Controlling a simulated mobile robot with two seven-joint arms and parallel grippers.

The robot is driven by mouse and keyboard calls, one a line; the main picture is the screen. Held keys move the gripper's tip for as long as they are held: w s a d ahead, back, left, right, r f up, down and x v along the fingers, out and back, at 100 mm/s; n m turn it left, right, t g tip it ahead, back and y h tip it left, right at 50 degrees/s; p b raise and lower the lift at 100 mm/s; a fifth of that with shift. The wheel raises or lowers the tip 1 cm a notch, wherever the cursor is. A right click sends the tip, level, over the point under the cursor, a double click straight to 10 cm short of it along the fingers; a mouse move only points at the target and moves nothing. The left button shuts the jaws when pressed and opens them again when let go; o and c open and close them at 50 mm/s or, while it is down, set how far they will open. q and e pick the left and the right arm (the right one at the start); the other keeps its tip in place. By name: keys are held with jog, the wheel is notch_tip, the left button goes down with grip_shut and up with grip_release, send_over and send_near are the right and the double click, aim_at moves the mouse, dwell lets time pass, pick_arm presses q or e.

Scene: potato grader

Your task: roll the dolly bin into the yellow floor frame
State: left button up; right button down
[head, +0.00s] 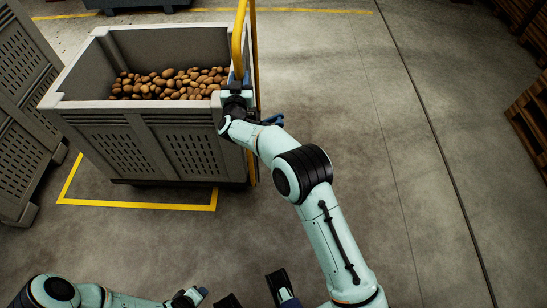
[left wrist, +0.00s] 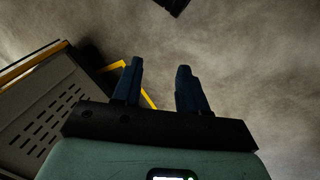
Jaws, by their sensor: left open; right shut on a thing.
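The dolly bin (head: 108,115) is a grey slatted crate full of potatoes (head: 170,84), on a dark base, with a tall yellow handle (head: 237,45) at its right end. My right gripper (head: 238,82) is shut on the handle; the wrist partly hides its fingers. The yellow floor frame (head: 140,205) shows its near side and left side. The bin stands over part of it, and its right end reaches past the frame's near right corner. The frame's far side is hidden. My left gripper (left wrist: 160,72) is open and empty, low over the floor and apart from the bin.
Grey slatted crates (head: 22,85) stand close to the bin's left. Wooden pallets (head: 530,120) lie at the right edge. A dark blue object (head: 130,4) is at the far top. The concrete floor right of the bin is clear.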

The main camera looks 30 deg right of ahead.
jog(key=shift+s+d+f, duration=0.1)
jog(key=shift+d+f, duration=0.05)
jog(key=shift+d, duration=0.2)
